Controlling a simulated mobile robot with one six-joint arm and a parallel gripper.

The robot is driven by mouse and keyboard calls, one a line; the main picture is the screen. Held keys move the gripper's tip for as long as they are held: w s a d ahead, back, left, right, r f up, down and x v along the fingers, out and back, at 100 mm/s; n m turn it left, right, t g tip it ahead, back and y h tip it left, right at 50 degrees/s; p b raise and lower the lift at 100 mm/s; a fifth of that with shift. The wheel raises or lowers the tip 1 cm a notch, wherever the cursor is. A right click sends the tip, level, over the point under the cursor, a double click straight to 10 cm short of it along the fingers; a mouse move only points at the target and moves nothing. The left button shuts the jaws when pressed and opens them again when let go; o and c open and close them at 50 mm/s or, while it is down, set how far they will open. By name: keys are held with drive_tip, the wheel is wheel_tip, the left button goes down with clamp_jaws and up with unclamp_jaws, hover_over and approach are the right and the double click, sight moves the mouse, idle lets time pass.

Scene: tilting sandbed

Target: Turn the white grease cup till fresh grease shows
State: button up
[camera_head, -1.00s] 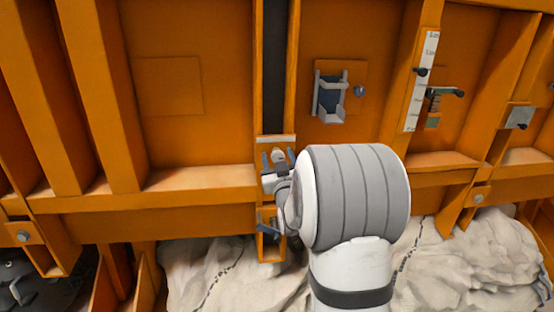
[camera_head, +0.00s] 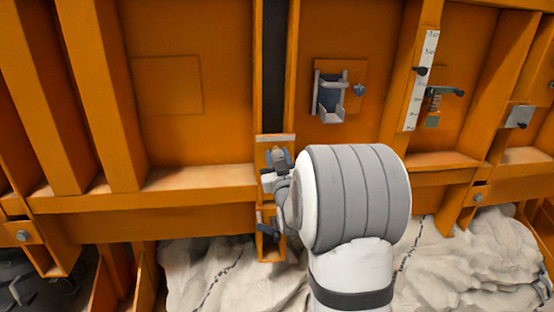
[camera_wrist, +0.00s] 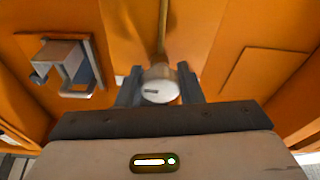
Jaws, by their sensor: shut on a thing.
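The white grease cup (camera_wrist: 160,86) shows in the wrist view as a round white cap with a dark slot mark, on the end of a brass-coloured pipe (camera_wrist: 162,35). My gripper (camera_wrist: 160,90) is shut on the cup, one dark finger on each side of it. In the head view my gripper (camera_head: 277,160) is at the narrow orange post, partly hidden by my own wrist and arm. The cup cannot be made out clearly there. I see no grease in either view.
A grey bracket holder (camera_head: 330,97) is on the orange wall, up and right of my gripper. A white scale strip (camera_head: 421,80) and a small clamp (camera_head: 437,100) are further right. An orange ledge (camera_head: 150,190) runs left.

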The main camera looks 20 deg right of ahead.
drive_tip(key=shift+f, duration=0.1)
drive_tip(key=m+h+b, duration=0.1)
drive_tip(key=m+b, duration=0.4)
drive_tip(key=shift+a+f+g+h, duration=0.2)
drive_tip(key=shift+g+h, duration=0.1)
drive_tip(key=shift+h, duration=0.1)
drive_tip(key=m+h+b, duration=0.1)
drive_tip(key=m+b, duration=0.2)
drive_tip(key=m, duration=0.1)
drive_tip(key=shift+r+g, duration=0.1)
drive_tip(key=shift+g, duration=0.2)
drive_tip(key=shift+r+m+g+h+b, duration=0.1)
drive_tip(key=shift+m+g+h+b, duration=0.15)
drive_tip(key=shift+m+b, duration=0.6)
drive_tip(key=shift+r+m+g+h+b, duration=0.15)
drive_tip(key=shift+m+h+b, duration=0.2)
drive_tip(key=shift+m, duration=1.1)
drive_tip(key=o, duration=1)
drive_tip(key=shift+c, duration=0.2)
drive_tip(key=v, duration=0.7)
drive_tip(key=shift+s+p, duration=0.3)
drive_tip(key=shift+p, duration=0.15)
